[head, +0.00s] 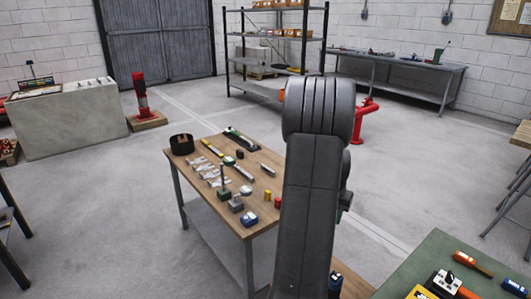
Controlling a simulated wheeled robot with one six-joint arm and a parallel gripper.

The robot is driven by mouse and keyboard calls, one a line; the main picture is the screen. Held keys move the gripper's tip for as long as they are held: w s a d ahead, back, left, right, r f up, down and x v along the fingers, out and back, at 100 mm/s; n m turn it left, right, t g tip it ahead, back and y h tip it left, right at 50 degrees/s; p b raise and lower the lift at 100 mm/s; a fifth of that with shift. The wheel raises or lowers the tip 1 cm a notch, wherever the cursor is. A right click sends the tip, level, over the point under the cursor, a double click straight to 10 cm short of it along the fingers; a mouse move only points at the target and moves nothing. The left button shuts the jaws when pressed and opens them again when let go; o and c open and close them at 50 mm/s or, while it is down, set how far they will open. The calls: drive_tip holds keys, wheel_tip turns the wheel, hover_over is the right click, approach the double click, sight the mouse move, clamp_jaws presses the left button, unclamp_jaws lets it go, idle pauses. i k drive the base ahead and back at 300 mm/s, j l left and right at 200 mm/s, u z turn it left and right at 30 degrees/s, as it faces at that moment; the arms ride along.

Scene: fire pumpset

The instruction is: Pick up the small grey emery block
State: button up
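A wooden-topped workbench (208,182) stands in the middle of the head view with several small items on it. A small light grey piece (246,190) lies near the front middle of the top; it may be the emery block, but it is too small to be sure. A darker grey block-like item (236,204) stands just in front of it, with a thin upright rod beside it. My arm rises in front of the bench's right side and hides part of the view. My gripper is not visible, so I cannot tell its opening.
A dark round container (181,144) sits at the bench's far left corner. A blue item (249,219) and yellow and red cylinders (267,195) are near the front right. A green-topped table (440,255) with tools is at lower right. Open floor lies left of the bench.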

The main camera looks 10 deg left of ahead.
sight(240, 154)
drive_tip(key=i+j+z, duration=0.25)
drive_tip(key=j, duration=0.4)
drive_tip(key=i+j+z, duration=0.15)
drive_tip(key=i+j, duration=0.15)
drive_tip(key=i+j+z, duration=0.15)
drive_tip(key=j, duration=0.25)
drive_tip(key=i+j+z, duration=0.1)
drive_tip(key=j, duration=0.25)
drive_tip(key=i+j, duration=0.15)
drive_tip(key=j, duration=0.2)
drive_tip(key=i+j, duration=0.1)
drive_tip(key=j, duration=0.25)
drive_tip(key=i+j, duration=0.15)
drive_tip(key=j, duration=0.2)
drive_tip(key=i+j, duration=0.1)
drive_tip(key=j, duration=0.25)
drive_tip(key=i+j, duration=0.15)
drive_tip(key=j, duration=0.25)
drive_tip(key=i+j+z, duration=0.1)
drive_tip(key=j, duration=0.25)
drive_tip(key=i+j, duration=0.15)
drive_tip(key=j, duration=0.2)
